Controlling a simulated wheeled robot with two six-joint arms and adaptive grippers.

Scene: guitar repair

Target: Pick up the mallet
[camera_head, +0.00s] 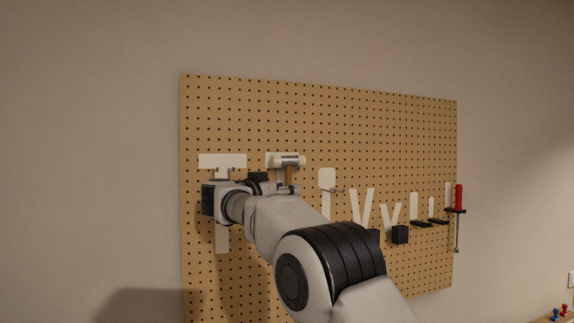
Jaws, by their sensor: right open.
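The mallet (289,161) hangs on the pegboard in the head view, left of the board's middle. Its head is a pale, horizontal cylinder with a metal-grey middle. A short stretch of its brown handle shows below the head, and the lower part is hidden behind my right arm. My right gripper (259,178) is open, just left of and below the mallet head, close to the handle. Most of its fingers are hidden or too small to make out, and I cannot tell whether they touch the mallet. My left gripper is not in view.
The pegboard (350,120) on the wall carries white tool silhouettes, such as the T-shaped one (222,160) at left. Black holders (400,234) stick out at right, and a red-handled clamp (459,198) hangs at the right edge. Small red and blue items lie bottom right.

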